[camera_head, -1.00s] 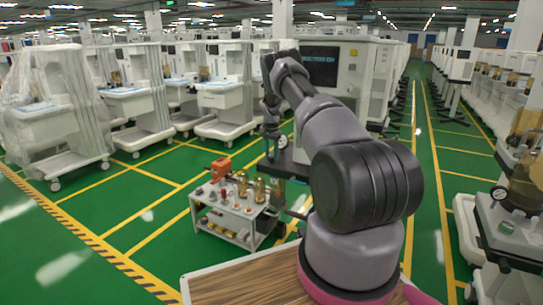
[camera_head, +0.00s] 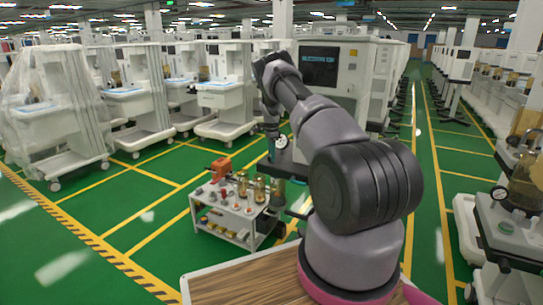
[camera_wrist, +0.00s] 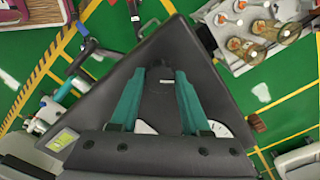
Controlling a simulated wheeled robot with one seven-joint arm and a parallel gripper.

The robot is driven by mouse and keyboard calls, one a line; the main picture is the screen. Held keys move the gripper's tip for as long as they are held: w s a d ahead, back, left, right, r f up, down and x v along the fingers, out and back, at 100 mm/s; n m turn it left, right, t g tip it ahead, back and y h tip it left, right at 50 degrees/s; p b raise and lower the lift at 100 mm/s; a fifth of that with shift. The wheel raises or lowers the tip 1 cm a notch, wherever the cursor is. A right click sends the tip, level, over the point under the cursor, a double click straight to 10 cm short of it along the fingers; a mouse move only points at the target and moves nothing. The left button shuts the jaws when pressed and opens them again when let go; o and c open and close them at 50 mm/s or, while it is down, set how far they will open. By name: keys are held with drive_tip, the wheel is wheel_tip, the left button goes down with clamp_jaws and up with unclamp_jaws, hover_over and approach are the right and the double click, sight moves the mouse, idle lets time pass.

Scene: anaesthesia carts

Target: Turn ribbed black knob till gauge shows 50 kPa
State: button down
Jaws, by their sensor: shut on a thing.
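In the wrist view, my gripper (camera_wrist: 160,78) has two teal fingers shut on a dark part between their tips, where the ribbed black knob (camera_wrist: 160,88) is. Its ribs are hard to make out against the dark surface behind. White pieces of a round dial, the gauge (camera_wrist: 220,129), show beside the fingers. My gripper body hides most of it, so no needle or reading can be told. In the head view the gauge (camera_head: 281,141) is a small pale disc next to my gripper, too small to read. My arm hides much of that spot.
A white trolley (camera_head: 240,236) with brass-coloured canisters and an orange tool stands below. A white anaesthesia machine with a dark screen (camera_head: 320,66) is behind my arm. Plastic-wrapped carts (camera_head: 50,110) stand at left. Green floor at the left front is clear.

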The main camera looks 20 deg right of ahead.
idle(0.5)
drive_tip(key=shift+c, duration=1.9)
unclamp_jaws()
wheel_tip(320, 180, up, 11)
drive_tip(key=shift+f, duration=0.1)
